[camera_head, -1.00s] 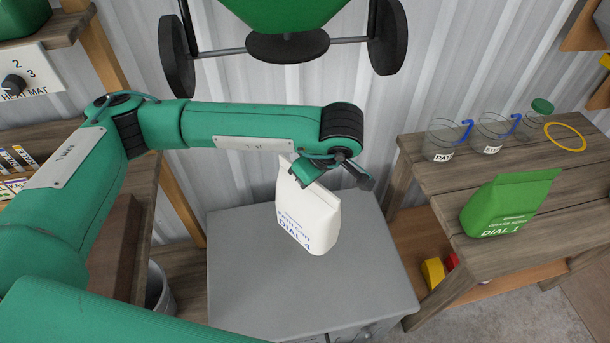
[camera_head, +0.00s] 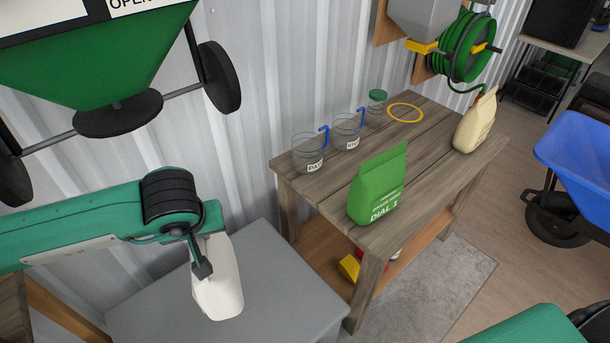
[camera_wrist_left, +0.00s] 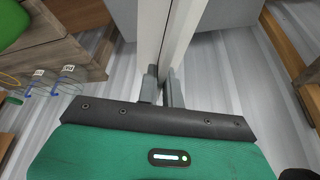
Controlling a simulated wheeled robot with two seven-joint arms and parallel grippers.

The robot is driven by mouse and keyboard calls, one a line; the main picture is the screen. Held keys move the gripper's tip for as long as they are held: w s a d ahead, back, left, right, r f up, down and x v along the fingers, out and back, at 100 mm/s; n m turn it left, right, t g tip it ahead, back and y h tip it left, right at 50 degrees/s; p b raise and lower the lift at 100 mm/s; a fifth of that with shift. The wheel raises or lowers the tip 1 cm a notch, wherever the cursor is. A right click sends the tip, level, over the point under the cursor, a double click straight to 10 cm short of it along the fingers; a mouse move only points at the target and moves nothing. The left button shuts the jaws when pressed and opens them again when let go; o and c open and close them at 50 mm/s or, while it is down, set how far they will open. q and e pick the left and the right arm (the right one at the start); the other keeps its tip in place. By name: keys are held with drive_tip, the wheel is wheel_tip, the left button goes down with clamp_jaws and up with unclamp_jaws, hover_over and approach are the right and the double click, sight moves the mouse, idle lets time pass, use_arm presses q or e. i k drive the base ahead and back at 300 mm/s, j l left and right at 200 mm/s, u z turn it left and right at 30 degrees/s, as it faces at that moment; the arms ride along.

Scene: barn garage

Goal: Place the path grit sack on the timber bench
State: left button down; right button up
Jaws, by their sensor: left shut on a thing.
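The white path grit sack (camera_head: 220,280) hangs above a grey cabinet, left of the bench in the head view. My left gripper (camera_head: 201,262) is shut on it near its top. The sack's white sides also show in the left wrist view (camera_wrist_left: 152,35), at the fingers (camera_wrist_left: 160,88). The sack's label is turned out of sight in the head view. The timber bench (camera_head: 325,190) stands to the right of the sack, apart from it. My right gripper is not in view.
On the bench stand a green sack (camera_head: 378,187), two labelled clear cups with blue handles (camera_head: 308,152), a green-lidded jar (camera_head: 376,110), a yellow ring (camera_head: 405,113) and a cream sack (camera_head: 474,125). Bare planks lie between the green and cream sacks. The grey cabinet (camera_head: 275,285) is left.

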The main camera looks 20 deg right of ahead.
sight(417, 158)
drive_tip(key=k+l, duration=0.1)
drive_tip(key=l, duration=0.3)
drive_tip(key=k+l+z, duration=0.1)
drive_tip(key=l, duration=0.7)
drive_tip(key=i+l, duration=0.1)
drive_tip(key=l, duration=0.35)
drive_tip(key=i+l+z, duration=0.1)
drive_tip(key=l, duration=0.35)
drive_tip(key=i+l, duration=0.15)
drive_tip(key=l, duration=0.25)
drive_tip(key=i+l, duration=0.15)
drive_tip(key=l, duration=0.25)
drive_tip(key=i+l+z, duration=0.1)
drive_tip(key=l, duration=0.25)
drive_tip(key=i+l, duration=0.3)
drive_tip(key=l+z, duration=0.05)
drive_tip(key=l, duration=0.05)
